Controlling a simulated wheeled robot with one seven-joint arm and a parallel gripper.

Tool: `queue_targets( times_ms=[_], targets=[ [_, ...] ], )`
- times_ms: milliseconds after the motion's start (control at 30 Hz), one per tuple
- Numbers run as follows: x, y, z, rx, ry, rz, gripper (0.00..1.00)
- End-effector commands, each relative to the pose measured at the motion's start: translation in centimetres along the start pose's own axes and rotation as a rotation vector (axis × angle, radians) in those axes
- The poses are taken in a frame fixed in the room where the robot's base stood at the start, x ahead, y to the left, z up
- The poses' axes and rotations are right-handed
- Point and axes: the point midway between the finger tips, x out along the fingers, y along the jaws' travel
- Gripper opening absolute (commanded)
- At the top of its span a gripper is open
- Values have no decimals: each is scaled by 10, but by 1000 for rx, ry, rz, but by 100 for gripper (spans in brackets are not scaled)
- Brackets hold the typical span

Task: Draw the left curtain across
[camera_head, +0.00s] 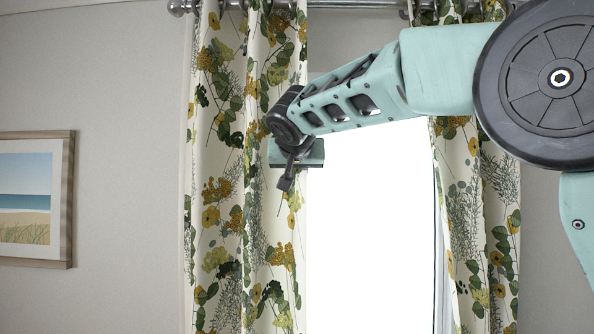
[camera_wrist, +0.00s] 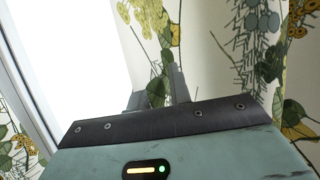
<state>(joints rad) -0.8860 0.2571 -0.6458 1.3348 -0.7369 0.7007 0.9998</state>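The left curtain (camera_head: 221,240), cream with green and yellow leaves, hangs in folds from the rod at the window's left side. Its inner edge meets the bright window pane. My gripper (camera_head: 284,184) is at this inner edge, around the curtain's upper half. In the wrist view my gripper (camera_wrist: 157,90) shows two dark fingers with a gap between them. The curtain (camera_wrist: 218,50) fills the right of that view, and its edge lies at the fingers. The fingers look open; whether they touch the cloth cannot be told.
A metal curtain rod (camera_head: 345,4) runs along the top. The right curtain (camera_head: 497,235) hangs at the window's other side, partly behind my arm. The bright window (camera_head: 368,235) between the curtains is uncovered. A framed beach picture (camera_head: 35,200) hangs on the left wall.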

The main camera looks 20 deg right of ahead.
Motion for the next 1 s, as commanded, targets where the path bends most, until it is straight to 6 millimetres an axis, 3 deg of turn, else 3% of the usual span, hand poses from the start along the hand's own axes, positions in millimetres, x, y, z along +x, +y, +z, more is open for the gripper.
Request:
queue_targets(
  times_ms=[133,233,600,733,1000],
  targets=[
    [1,6,2,2,1,1,0],
    [2,22,4,5,2,2,0],
    [2,110,2,7,3,6,0],
    [0,122,0,3,3,4,0],
    [0,125,-2,1,2,5,0]
  ],
)
